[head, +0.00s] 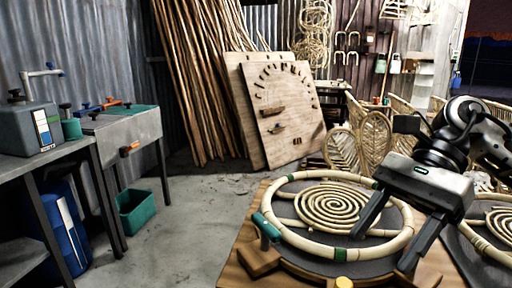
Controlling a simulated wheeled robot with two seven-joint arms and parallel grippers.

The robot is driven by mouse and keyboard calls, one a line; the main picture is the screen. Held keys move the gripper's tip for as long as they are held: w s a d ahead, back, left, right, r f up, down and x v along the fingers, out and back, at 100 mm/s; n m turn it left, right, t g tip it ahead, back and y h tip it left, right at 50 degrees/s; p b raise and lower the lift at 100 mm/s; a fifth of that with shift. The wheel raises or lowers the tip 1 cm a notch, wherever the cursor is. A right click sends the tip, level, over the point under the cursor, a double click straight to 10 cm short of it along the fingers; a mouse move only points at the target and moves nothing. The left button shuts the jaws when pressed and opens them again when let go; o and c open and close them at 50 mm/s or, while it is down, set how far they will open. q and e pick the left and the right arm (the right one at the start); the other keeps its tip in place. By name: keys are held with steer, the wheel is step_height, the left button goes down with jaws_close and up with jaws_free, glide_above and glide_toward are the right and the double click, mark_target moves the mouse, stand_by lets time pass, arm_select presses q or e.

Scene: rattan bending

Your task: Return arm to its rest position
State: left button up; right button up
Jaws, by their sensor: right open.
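My right arm (470,125) comes in from the right edge, dark with a grey gripper body. My right gripper (381,251) points down and to the left, its two dark fingers spread wide. It is over the right front part of a round rattan ring (295,242) with a flat rattan spiral (333,207) inside. I cannot tell whether the fingertips touch the ring. My left gripper is not in view.
The ring lies on a wooden worktable (232,268) with a green-handled clamp (267,226) at its left. A second rattan ring (482,240) lies at the right. Woven rattan chairs (375,138) stand behind. Metal benches (125,130) stand left; open floor lies between.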

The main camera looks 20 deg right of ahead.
steer(key=w+a+f+m+t+y, duration=0.15)
steer(key=w+a+m+y, duration=0.25)
steer(key=a+m+y, duration=0.65)
steer(key=w+a+f+m+t, duration=0.1)
steer(key=w+f+m+t, duration=0.1)
steer(key=m+t, duration=0.6)
steer(key=w+a+f+m+t, duration=0.25)
steer(key=m+t, duration=0.35)
steer(key=m, duration=0.3)
step_height(320, 180, down, 11)
steer(key=d+m+t+h+p, duration=0.1)
steer(key=d+m+t+h, duration=0.3)
steer(key=m+h, duration=0.95)
steer(key=s+a+f+m+g+h, duration=0.1)
steer(key=s+f+m+g, duration=0.2)
steer(key=s+f+m, duration=0.2)
steer(key=s+a+f+m+g+h, duration=0.1)
steer(key=s+f+m+g, duration=0.2)
steer(key=s+f+m, duration=0.2)
step_height(320, 180, down, 6)
steer(key=m, duration=0.3)
steer(key=shift+s+f+h, duration=0.2)
steer(key=shift+h, duration=0.1)
